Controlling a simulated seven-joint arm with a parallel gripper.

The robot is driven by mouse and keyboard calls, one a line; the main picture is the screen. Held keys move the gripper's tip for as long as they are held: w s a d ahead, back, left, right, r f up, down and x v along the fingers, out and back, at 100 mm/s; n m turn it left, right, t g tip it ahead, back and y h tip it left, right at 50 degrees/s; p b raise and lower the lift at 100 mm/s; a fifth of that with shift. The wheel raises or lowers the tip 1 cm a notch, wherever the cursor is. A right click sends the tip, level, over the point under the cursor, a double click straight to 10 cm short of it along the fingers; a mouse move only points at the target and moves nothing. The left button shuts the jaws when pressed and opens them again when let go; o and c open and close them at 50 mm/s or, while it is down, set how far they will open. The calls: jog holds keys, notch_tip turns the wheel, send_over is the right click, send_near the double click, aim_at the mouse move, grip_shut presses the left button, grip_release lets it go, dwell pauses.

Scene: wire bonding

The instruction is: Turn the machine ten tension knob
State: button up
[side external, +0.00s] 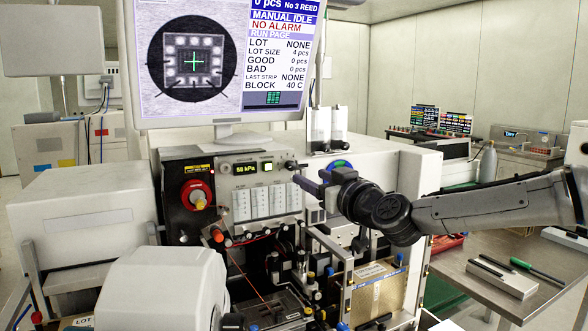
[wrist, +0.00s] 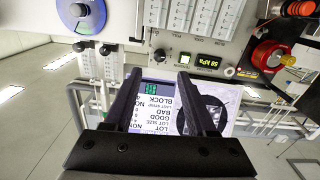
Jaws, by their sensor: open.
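A small black knob (wrist: 160,55) stands on the machine's front panel (wrist: 225,35), beside the lit 58 kPa display. In the wrist view it lies just beyond my fingertips, in line with the gap between them. In the side view the black knob (side external: 290,165) is at the panel's upper right, close to my fingertips. I cannot read its label, so I cannot tell that it is the tension knob. My gripper (wrist: 158,75) is open and empty, with one finger on either side of the gap. In the side view my gripper (side external: 297,180) reaches in from the right.
The display (side external: 246,168) sits left of the knob, with a red rotary switch (side external: 196,195) farther left. A monitor (side external: 222,60) hangs above the panel. Small white valve blocks (side external: 328,125) stand on the machine top. Wires and bonding parts crowd the space below the panel.

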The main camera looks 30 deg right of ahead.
aim_at(292, 167)
jog(key=w, duration=0.9)
jog(key=shift+w, duration=0.15)
jog(key=shift+c, duration=0.4)
grip_shut()
